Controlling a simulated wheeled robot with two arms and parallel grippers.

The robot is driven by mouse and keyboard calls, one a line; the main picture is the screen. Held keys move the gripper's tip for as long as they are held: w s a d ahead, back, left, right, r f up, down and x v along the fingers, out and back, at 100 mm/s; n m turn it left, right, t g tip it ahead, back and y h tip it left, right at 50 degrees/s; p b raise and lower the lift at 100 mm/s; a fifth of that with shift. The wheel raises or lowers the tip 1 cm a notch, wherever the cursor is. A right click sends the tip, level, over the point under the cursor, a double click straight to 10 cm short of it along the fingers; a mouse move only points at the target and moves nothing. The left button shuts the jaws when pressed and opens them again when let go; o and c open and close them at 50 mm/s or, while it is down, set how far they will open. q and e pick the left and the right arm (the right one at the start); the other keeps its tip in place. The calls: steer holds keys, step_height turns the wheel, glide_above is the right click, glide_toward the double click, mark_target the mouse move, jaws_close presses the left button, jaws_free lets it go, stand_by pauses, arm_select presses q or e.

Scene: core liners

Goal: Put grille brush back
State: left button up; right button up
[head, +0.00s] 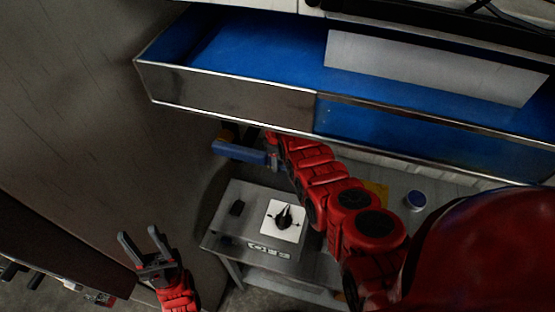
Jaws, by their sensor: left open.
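I cannot make out a grille brush for certain. A blue bar-shaped thing (240,152), with a dark and orange part beside it, shows below the open drawer's left front; it may be the brush or something else. My right arm's red links reach up-left to it, and the right gripper (272,158) is mostly hidden under the drawer's edge, so its jaws and any contact do not show clearly. My left gripper (145,245) is at the lower left, its two fingers apart with nothing between them.
A blue-lined drawer (225,88) stands open across the top, with a pale sheet (430,68) inside. Below is a small grey table (228,225) with a white square (272,232) bearing a dark pointed object (284,217). A blue-topped can (416,200) stands at right. A dark panel (80,120) fills the left.

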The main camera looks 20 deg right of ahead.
steer(key=shift+r, duration=0.1)
step_height(320, 180, up, 8)
steer(key=shift+w+a+f+b, duration=0.1)
steer(key=shift+f+b, duration=0.1)
steer(key=shift+b, duration=1)
step_height(320, 180, up, 4)
steer(key=p, duration=0.2)
steer(key=shift+r+p, duration=0.2)
steer(key=shift+p, duration=0.2)
